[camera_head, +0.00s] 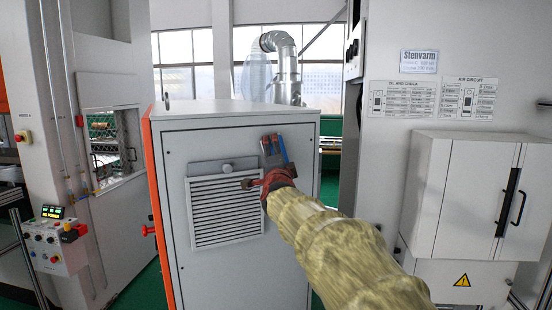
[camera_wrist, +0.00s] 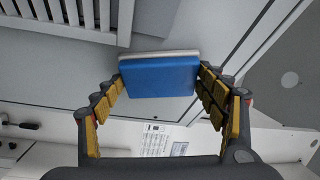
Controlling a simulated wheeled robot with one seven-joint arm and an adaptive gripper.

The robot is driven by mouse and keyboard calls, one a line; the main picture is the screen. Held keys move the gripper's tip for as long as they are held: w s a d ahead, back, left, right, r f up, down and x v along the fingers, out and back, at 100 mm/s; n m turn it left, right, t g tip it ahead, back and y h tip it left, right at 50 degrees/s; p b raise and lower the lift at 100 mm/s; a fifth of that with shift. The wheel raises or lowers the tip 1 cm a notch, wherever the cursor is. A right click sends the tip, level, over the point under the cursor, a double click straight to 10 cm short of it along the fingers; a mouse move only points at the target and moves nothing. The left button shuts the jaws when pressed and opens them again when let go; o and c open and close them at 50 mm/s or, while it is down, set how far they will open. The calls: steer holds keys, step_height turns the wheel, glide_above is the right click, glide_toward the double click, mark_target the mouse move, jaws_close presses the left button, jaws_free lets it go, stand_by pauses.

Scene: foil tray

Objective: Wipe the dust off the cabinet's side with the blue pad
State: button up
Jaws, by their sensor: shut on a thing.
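The blue pad (camera_wrist: 158,78) is held between the yellow-lined fingers of my gripper (camera_wrist: 160,92), with its pale edge facing the cabinet side. It shows as a thin blue strip in the head view (camera_head: 283,150). My gripper (camera_head: 268,178) is in front of the upper right part of the cabinet's grey side (camera_head: 190,270). I cannot tell whether the pad touches the panel. A darker grey patch (camera_wrist: 155,18), perhaps dust, lies beyond the pad in the wrist view. Part of the panel is hidden behind my gripper and arm.
A louvred vent (camera_head: 225,212) with a knob above it is on the panel, left of my gripper. A white wall box (camera_head: 460,190) with dark handles stands at the right. A control box (camera_head: 52,245) is at the far left. The lower panel is clear.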

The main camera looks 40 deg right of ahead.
mark_target(307, 148)
steer(key=shift+s+d+b, duration=0.3)
steer(key=shift+d+b, duration=0.65)
steer(key=shift+b, duration=0.5)
steer(key=shift+s+d+b, duration=0.3)
steer(key=shift+d+b, duration=0.65)
steer(key=shift+b, duration=0.45)
steer(key=shift+s+d+f+b, duration=0.2)
steer(key=shift+d+b, duration=0.35)
steer(key=shift+b, duration=0.5)
steer(key=d+b, duration=0.1)
steer(key=b, duration=0.1)
steer(key=d+b, duration=0.1)
steer(key=b, duration=0.1)
steer(key=shift+s+d+b, duration=0.25)
steer(key=shift+d+b, duration=0.05)
steer(key=shift+d, duration=0.1)
steer(key=b, duration=0.1)
steer(key=d+b, duration=0.1)
steer(key=b, duration=0.1)
steer(key=shift+s+d+f, duration=0.1)
steer(key=shift+s+d, duration=0.15)
steer(key=d+b, duration=0.2)
steer(key=b, duration=0.1)
steer(key=shift+s, duration=0.3)
steer(key=shift+r, duration=0.2)
